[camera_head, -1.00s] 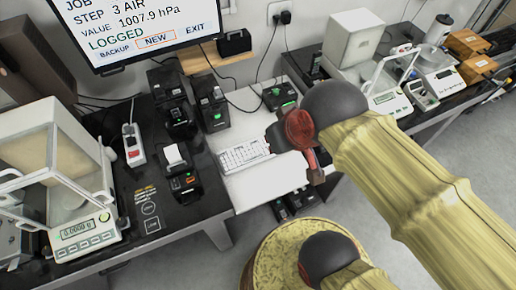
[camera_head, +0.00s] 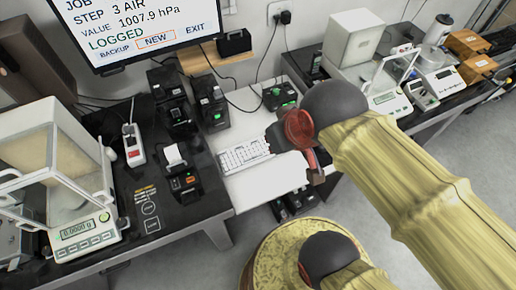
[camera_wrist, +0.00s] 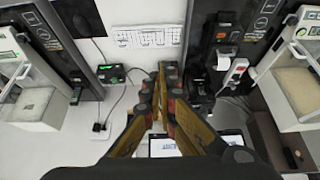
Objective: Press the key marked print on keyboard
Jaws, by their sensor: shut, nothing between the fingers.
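The white keyboard (camera_head: 243,154) lies on the white middle tabletop, below the screen. It also shows at the top of the wrist view (camera_wrist: 145,37). Its key labels are too small to read, so I cannot tell which key is marked print. My gripper (camera_wrist: 168,68) is shut and empty, its fingertips together. In the wrist view the tips appear just below the keyboard's right part; I cannot tell their height above the table. In the head view my arm comes from the right and its end is beside the keyboard's right end.
A screen (camera_head: 140,30) showing "LOGGED" stands behind. Black devices (camera_head: 213,108) stand behind and left of the keyboard, and one with a green light (camera_head: 280,96) behind right. A small printer (camera_head: 180,175) is at left. Balances stand on both side tables. The white tabletop (camera_head: 265,185) in front is clear.

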